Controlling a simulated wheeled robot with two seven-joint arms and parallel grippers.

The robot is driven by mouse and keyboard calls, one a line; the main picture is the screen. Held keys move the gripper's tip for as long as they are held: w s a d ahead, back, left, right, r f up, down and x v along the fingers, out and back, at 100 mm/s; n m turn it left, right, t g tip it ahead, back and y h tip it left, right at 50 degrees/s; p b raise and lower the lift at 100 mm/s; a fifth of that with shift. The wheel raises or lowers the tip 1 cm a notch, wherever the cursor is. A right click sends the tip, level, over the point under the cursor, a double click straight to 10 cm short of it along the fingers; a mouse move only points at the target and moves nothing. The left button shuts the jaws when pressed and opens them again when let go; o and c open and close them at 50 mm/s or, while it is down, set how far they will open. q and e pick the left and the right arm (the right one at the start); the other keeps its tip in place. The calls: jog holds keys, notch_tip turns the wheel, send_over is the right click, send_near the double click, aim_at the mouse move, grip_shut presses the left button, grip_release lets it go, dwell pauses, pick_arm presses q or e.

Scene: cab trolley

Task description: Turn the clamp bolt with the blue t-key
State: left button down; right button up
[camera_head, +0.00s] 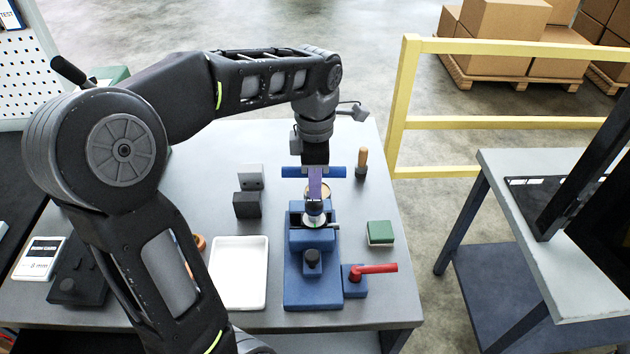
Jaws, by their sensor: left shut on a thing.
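The blue t-key (332,172) stands upright, with its crossbar level and its shaft pointing down. My left gripper (315,166) is shut on it at the crossbar, directly above the blue clamp fixture (313,290). The key's lower end meets a round metal part at the top of the fixture, where the clamp bolt (314,219) appears to be. I cannot tell whether the key is fully seated on the bolt. My right gripper is not in view.
A red-handled lever (376,268) and a green block (380,233) are right of the fixture. A white tray (239,272) and dark blocks (247,205) are left. A wooden-handled tool (361,163) stands behind. A yellow rail (500,122) is beyond the table.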

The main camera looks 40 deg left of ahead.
pick_arm(q)
jog(key=shift+n, duration=0.3)
jog(key=n, duration=0.5)
jog(key=shift+f+b, duration=1.35)
jog(key=shift+f, duration=0.1)
dwell(1.0)
jog(key=shift+r, duration=0.1)
jog(key=shift+m, duration=0.9)
jog(key=m, duration=0.2)
jog(key=shift+m, duration=0.4)
jog(key=shift+r+p, duration=2.3)
jog(key=shift+r, duration=1.45)
